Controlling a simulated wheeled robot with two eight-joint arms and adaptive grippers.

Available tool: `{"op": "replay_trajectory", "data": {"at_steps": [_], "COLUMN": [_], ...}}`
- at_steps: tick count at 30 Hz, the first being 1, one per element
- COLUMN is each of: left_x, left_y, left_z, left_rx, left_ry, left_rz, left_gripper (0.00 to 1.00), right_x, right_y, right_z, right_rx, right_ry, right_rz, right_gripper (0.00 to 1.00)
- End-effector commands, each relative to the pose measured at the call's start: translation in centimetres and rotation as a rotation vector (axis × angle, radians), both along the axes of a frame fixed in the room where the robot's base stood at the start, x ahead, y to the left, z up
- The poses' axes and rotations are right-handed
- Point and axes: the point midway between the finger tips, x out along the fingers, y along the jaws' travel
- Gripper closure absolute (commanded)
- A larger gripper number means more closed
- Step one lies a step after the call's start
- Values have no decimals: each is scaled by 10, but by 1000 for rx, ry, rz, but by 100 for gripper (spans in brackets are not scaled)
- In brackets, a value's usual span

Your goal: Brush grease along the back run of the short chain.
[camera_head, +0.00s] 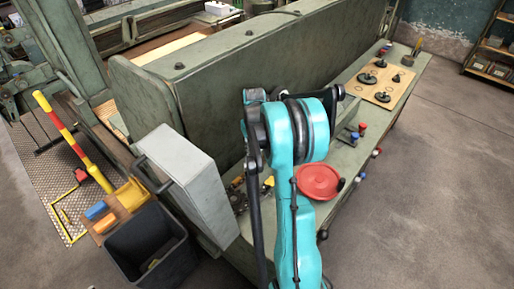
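One of my teal arms (287,190) rises from the bottom centre and covers the middle of the bench; no gripper fingers can be made out on it. I cannot make out the short chain or a grease brush. A round red dish or lid (318,182) sits on the bench just right of the arm. A wooden board (396,91) at the bench's far right end carries several dark round parts (367,79). Small dark and yellow items (268,182) lie left of the arm, partly hidden by it.
A tall green machine panel (215,90) stands behind the narrow green bench (345,160). A grey box (188,180) and a black bin (150,250) stand at left. Red and blue knobs (362,174) line the bench's front edge. The floor (440,190) at right is clear.

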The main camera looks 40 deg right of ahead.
Motion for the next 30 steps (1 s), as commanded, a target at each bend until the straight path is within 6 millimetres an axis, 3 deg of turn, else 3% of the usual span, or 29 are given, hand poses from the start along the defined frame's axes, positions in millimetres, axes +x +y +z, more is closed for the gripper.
{"op": "replay_trajectory", "data": {"at_steps": [21, 30], "left_x": [0, 0], "left_y": [0, 0], "left_z": [-3, -3], "left_rx": [0, 0], "left_ry": [0, 0], "left_rz": [0, 0], "left_gripper": [44, 44], "right_x": [-4, -5], "right_y": [51, 63], "right_z": [-1, 0], "right_rx": [0, 0], "right_ry": [0, 0], "right_rz": [0, 1], "right_gripper": [100, 100]}}
